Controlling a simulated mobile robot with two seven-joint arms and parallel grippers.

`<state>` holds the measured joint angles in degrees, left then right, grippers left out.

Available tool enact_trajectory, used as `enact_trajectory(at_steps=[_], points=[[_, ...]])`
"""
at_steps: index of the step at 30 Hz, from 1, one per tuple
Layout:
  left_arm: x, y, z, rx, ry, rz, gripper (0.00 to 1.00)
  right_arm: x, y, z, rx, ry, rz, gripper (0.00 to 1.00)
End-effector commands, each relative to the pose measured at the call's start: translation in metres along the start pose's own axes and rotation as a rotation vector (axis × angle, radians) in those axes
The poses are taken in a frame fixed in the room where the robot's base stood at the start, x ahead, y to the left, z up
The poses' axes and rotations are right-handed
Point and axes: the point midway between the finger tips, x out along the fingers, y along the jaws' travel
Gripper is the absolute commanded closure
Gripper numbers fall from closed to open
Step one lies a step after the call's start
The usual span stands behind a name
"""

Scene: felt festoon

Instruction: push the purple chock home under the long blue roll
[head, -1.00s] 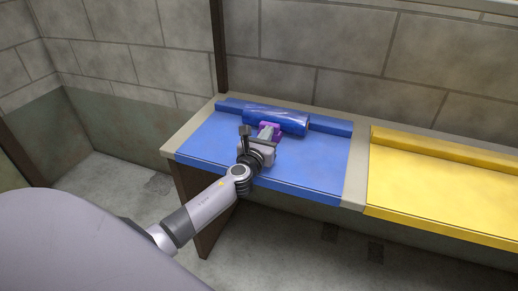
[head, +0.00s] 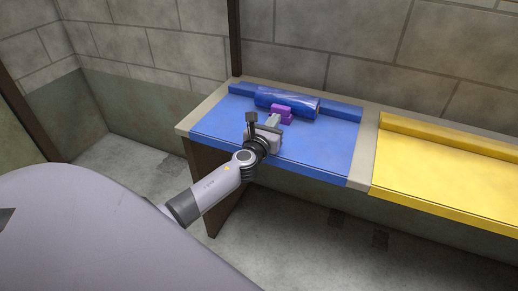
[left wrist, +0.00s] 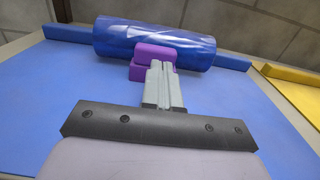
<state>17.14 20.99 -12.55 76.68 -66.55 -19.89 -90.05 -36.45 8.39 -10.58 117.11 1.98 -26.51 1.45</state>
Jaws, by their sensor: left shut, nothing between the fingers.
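The long blue roll (head: 287,101) lies on the blue panel (head: 215,127), along the blue rail at its back edge; it also shows in the left wrist view (left wrist: 120,37). The purple chock (head: 281,111) sits at the front side of the roll, near its middle. In the left wrist view the chock (left wrist: 155,53) looks stepped and overlaps the roll's lower front; whether it touches the roll I cannot tell. My left gripper (head: 273,121) is shut and empty, its fingertips at the chock's near side. The fingers (left wrist: 160,66) hide part of the chock. My right gripper is not in view.
A blue rail (head: 341,109) runs behind the roll. To the right, past a beige divider (head: 367,145), is a yellow panel (head: 440,172) with its own rail. A stone wall stands behind. The blue panel is otherwise clear.

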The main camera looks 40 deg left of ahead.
Motion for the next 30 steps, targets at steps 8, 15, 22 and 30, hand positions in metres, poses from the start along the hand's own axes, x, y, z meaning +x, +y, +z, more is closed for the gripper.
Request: enact_trajectory(at_steps=[8,15,22,30], points=[[-0.031,0.003,0.001,0.001,0.002,-0.003,1.0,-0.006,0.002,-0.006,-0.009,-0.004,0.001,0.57],[-0.07,0.003,0.0,0.001,0.002,-0.003,1.0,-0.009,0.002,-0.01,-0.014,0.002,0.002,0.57],[-0.094,0.003,0.0,0.001,0.001,-0.002,1.0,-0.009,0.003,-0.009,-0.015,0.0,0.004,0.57],[-0.1,0.003,0.001,0.0,-0.001,-0.001,1.0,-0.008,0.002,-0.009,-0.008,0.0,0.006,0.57]])
